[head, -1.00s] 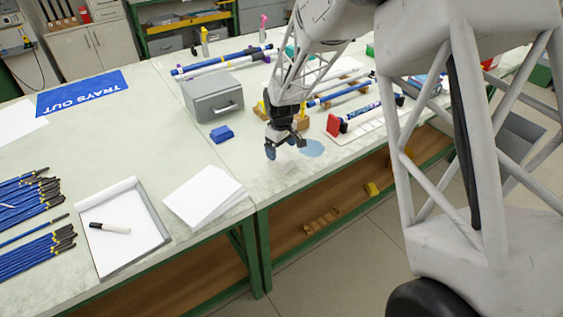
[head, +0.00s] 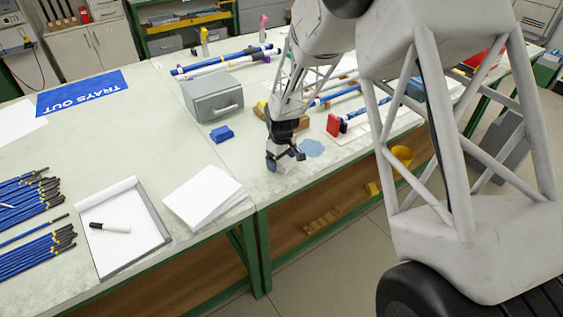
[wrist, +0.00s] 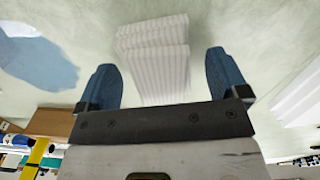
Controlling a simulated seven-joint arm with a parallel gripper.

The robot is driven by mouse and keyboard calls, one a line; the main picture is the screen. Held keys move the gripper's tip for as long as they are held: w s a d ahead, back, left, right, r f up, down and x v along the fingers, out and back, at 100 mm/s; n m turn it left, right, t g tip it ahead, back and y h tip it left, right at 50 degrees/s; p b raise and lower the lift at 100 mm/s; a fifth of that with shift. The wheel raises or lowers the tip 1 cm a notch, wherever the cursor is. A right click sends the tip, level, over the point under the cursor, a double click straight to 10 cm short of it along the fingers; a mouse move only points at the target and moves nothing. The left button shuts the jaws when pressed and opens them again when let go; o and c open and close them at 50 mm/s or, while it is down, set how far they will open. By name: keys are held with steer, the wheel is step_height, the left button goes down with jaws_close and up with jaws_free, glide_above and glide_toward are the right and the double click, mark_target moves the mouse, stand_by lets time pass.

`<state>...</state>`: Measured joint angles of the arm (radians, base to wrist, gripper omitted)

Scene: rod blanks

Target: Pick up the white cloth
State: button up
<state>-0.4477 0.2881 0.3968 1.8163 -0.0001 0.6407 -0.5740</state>
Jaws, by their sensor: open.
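The white cloth (wrist: 158,62) looks folded and ribbed in the wrist view. It lies on the pale bench top, with its near part between my two blue fingertips. My gripper (wrist: 163,80) is open, with a finger on each side of the cloth and a gap showing at both sides. In the head view my gripper (head: 286,162) is low over the bench near its front edge.
A blue flat patch (head: 312,148) lies just right of my gripper. A blue block (head: 221,134) and a grey box (head: 213,98) stand behind to the left. White sheets (head: 204,193) lie to the left, and a red piece (head: 333,125) stands to the right.

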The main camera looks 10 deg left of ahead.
steer(key=c, duration=1)
steer(key=shift+r, duration=0.15)
steer(key=shift+r, duration=0.4)
step_height(320, 180, up, 3)
steer(key=shift+f, duration=0.15)
steer(key=s+d, duration=0.3)
steer(key=s, duration=0.4)
steer(key=s+d+r, duration=0.1)
steer(key=s+d, duration=0.2)
steer(key=s, duration=0.4)
steer(key=shift+s+d+r, duration=0.15)
steer(key=shift+s+d, duration=0.1)
steer(key=shift+d, duration=0.1)
